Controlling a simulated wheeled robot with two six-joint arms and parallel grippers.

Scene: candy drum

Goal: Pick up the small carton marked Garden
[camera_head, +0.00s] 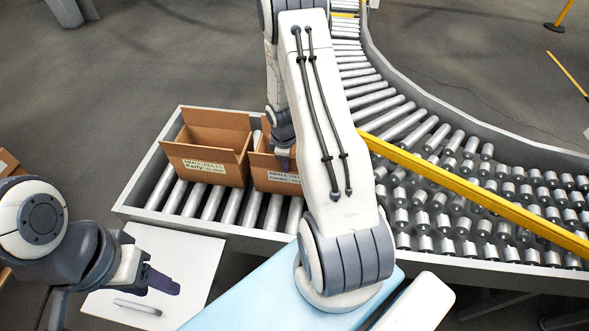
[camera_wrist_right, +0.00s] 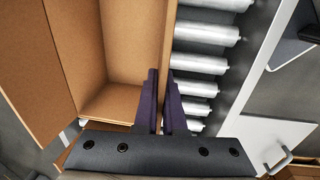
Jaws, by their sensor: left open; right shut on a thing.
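Two open brown cartons stand side by side on the roller conveyor. The right carton (camera_head: 262,177) has a label starting "SMALL" on its near wall; the word below is too small and partly covered to read surely. My right arm hides much of this carton. The left carton (camera_head: 208,157) is labelled "Party". My right gripper (camera_wrist_right: 161,72) is shut on a wall of the right carton, one finger inside and one outside. The carton's open inside (camera_wrist_right: 112,103) shows in the right wrist view. My left gripper (camera_head: 168,284) is open and empty over a white surface.
The roller conveyor (camera_head: 186,196) curves away to the back right, with a yellow rail (camera_head: 470,190) across it. A white tabletop (camera_head: 190,262) with a handle (camera_head: 137,307) lies in front. A light blue surface (camera_head: 250,300) is at the bottom. Another brown carton (camera_head: 7,163) shows at the left edge.

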